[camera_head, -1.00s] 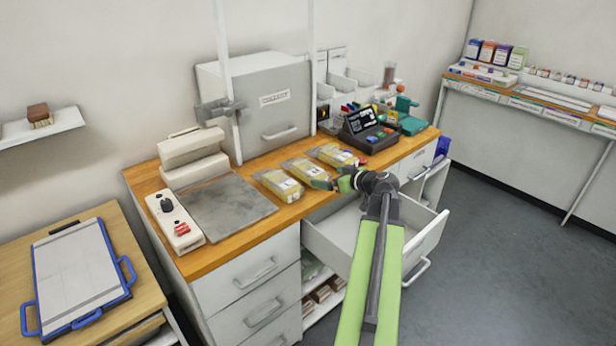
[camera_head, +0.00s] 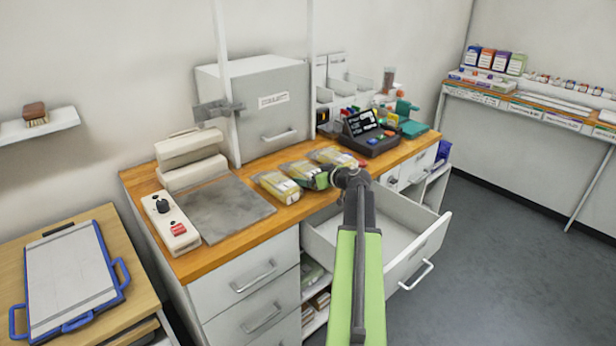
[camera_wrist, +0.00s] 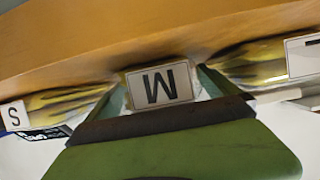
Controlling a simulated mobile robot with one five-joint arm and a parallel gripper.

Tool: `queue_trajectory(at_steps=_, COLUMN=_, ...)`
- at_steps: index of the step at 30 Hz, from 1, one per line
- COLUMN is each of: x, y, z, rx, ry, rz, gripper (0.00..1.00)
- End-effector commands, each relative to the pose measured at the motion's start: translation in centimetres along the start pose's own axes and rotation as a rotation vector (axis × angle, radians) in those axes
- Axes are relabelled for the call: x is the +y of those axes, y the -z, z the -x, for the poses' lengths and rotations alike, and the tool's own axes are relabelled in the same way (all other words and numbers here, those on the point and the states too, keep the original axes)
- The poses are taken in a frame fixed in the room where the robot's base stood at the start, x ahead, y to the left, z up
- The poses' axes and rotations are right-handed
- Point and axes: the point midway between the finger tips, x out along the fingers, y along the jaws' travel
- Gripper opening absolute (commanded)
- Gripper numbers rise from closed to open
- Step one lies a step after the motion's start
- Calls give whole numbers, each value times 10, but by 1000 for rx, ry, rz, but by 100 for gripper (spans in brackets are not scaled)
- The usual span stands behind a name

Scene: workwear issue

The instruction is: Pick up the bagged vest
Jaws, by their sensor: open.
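Three yellow vests in clear bags lie in a row on the wooden counter: a near-left bag (camera_head: 277,188), a middle bag (camera_head: 300,172) and a far-right bag (camera_head: 330,156). My gripper (camera_head: 321,180) is open at the right end of the middle bag and hides part of it. In the wrist view, the middle bag's white label (camera_wrist: 158,86), with a letter like an upside-down M, shows between the green fingers. A bag with an S label (camera_wrist: 15,116) is at the left, and another bag (camera_wrist: 245,65) is at the right. I cannot tell whether the fingers touch the middle bag.
An open drawer (camera_head: 425,245) sticks out below my arm. A grey plate (camera_head: 225,208) and a control box (camera_head: 171,222) lie left of the bags. A dark terminal (camera_head: 368,134) stands behind them at the right, and a grey cabinet (camera_head: 265,105) at the back.

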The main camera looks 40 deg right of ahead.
Motion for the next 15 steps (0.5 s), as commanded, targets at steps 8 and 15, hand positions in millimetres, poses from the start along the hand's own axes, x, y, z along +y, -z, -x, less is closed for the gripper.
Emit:
queue_trajectory(at_steps=8, x=0, y=0, z=1, rx=0, ry=0, rz=0, gripper=69)
queue_trajectory(at_steps=15, x=1, y=0, z=1, rx=0, ry=0, rz=-1, gripper=38)
